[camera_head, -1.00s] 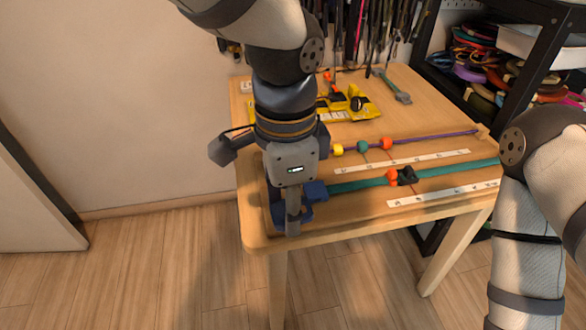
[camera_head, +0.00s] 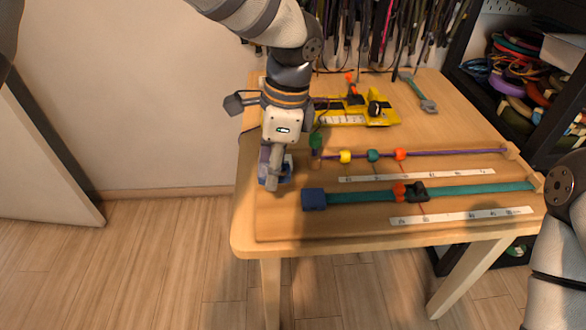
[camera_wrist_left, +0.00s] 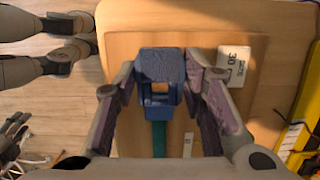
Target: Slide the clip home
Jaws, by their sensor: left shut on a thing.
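A teal strap (camera_head: 365,195) runs across the front of the table, with a dark blue block (camera_head: 313,199) at its left end and an orange piece (camera_head: 399,192) and a black piece (camera_head: 417,192) along it. My left gripper (camera_head: 275,174) points down at the left, apart from the block in the head view. It is shut on a blue clip (camera_wrist_left: 160,65), which sits between its purple-padded fingers in the left wrist view. The clip's body shows a window, and the teal strap (camera_wrist_left: 158,137) shows below it. Whether clip and block touch is unclear there. My right gripper is out of view.
A purple cord (camera_head: 450,153) with yellow, green and orange beads lies behind the strap. White rulers (camera_head: 460,215) lie alongside. The table's front left corner is bare.

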